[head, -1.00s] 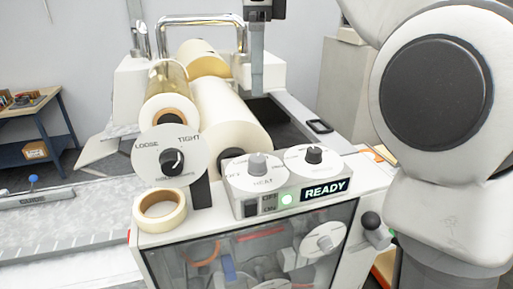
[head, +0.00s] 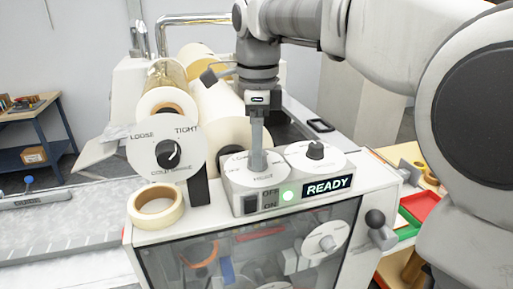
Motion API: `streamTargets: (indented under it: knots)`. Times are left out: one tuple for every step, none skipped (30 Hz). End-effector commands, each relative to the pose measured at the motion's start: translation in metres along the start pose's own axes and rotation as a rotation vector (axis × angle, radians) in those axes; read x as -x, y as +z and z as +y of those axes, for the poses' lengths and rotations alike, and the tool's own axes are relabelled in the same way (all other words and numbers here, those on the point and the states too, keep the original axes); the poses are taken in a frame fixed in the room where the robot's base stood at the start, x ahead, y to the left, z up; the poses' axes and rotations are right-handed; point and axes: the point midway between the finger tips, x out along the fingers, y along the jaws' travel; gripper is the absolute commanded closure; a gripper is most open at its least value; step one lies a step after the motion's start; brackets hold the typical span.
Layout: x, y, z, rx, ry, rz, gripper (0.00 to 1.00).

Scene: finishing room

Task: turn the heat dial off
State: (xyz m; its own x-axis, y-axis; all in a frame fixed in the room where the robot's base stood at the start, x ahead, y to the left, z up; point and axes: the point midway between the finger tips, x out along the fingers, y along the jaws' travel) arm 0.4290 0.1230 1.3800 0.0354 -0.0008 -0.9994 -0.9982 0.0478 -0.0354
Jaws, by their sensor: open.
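The heat dial (head: 236,176) is a white disc with a grey knob, on the left of the grey control box on top of the machine. My gripper (head: 258,150) points straight down over this dial, its fingers at the knob. The fingers hide much of the knob, so I cannot tell the dial's setting or whether they touch it. The gripper is open.
A second dial (head: 330,160) with a black knob stands close on the right. The upright LOOSE/TIGHT dial (head: 150,160) and a tape roll (head: 140,211) are on the left. Large film rolls (head: 215,105) lie behind. A red tray (head: 420,205) is at the right.

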Motion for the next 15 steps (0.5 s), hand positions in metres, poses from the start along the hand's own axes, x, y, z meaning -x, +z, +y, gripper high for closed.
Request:
streamTargets:
  knots:
    - [-0.003,-0.0002,0.0002,0.0,0.0,0.0,0.24]
    - [-0.0042,-0.0002,0.0003,0.0,0.001,0.001,0.24]
    - [-0.0052,-0.0002,0.0004,0.0,0.001,0.001,0.24]
    - [-0.0057,-0.0002,0.0004,0.0,0.001,0.001,0.24]
    - [-0.006,-0.0001,0.0003,0.0,0.001,0.001,0.24]
    - [-0.0061,-0.0001,0.0003,0.0,0.0,0.001,0.24]
    - [-0.0061,-0.0001,0.0003,0.0,0.0,0.001,0.24]
    - [-0.006,-0.0001,0.0002,0.0,0.0,0.0,0.24]
    - [-0.0059,-0.0001,0.0002,0.0,0.0,0.0,0.24]
    - [-0.0059,-0.0001,0.0002,0.0,0.0,0.0,0.24]
    - [-0.0059,-0.0001,0.0002,0.0,0.0,0.0,0.24]
    - [-0.0058,-0.0001,0.0002,0.0,0.0,0.0,0.32]
    - [-0.0058,-0.0001,0.0002,0.0,0.0,0.0,0.37]
    - [-0.0058,-0.0001,0.0002,0.0,0.0,0.0,0.42]
    - [-0.0058,-0.0001,0.0002,0.0,0.0,0.0,0.5]
